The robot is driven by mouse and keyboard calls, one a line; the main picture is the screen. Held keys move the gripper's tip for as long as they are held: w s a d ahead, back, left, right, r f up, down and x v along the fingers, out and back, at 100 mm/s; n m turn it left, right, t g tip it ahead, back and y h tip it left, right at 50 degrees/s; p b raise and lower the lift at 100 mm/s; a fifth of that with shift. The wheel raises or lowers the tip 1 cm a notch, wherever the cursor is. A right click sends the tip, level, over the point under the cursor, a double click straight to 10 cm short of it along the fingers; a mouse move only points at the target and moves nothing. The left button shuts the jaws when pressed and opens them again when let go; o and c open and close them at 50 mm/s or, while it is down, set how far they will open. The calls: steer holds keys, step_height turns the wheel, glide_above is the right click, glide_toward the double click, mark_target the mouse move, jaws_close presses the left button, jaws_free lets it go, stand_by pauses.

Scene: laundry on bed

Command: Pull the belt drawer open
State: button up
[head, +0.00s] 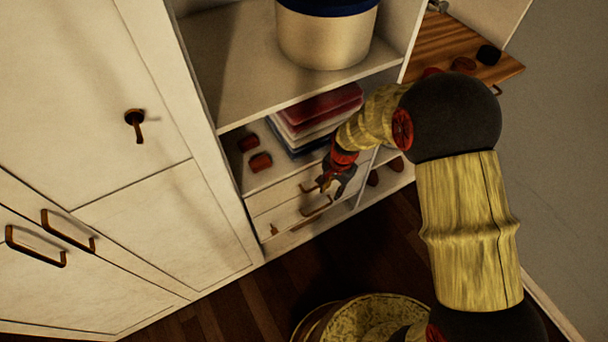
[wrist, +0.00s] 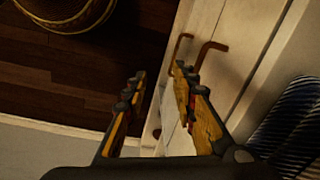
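Two shallow white drawers sit under the shelf of folded clothes in the head view: an upper drawer (head: 284,192) and a lower drawer (head: 290,214). Both look closed. Which one is the belt drawer I cannot tell. Their bronze bar handles show in the wrist view, one nearer (wrist: 207,62) and one farther (wrist: 177,48). My gripper (head: 325,183) is close in front of the drawer fronts by the handles. In the wrist view my gripper (wrist: 157,72) has its fingers apart with nothing gripped; the handles lie up and right of the fingertips.
Folded clothes (head: 318,112) and two red rolled items (head: 260,161) lie on the shelf above. A round container (head: 325,38) stands higher up. A wooden pull-out board (head: 450,42) juts out at upper right.

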steer(key=w+a+r+m+t, duration=0.2)
steer(key=w+m, duration=0.1)
steer(key=w, duration=0.2)
steer(key=shift+m, duration=0.3)
steer(key=shift+a+b+x, duration=0.2)
steer(key=shift+b+x, duration=1.15)
steer(key=shift+x, duration=2.75)
steer(key=shift+s, duration=0.15)
steer(key=shift+c, duration=0.8)
jaws_close()
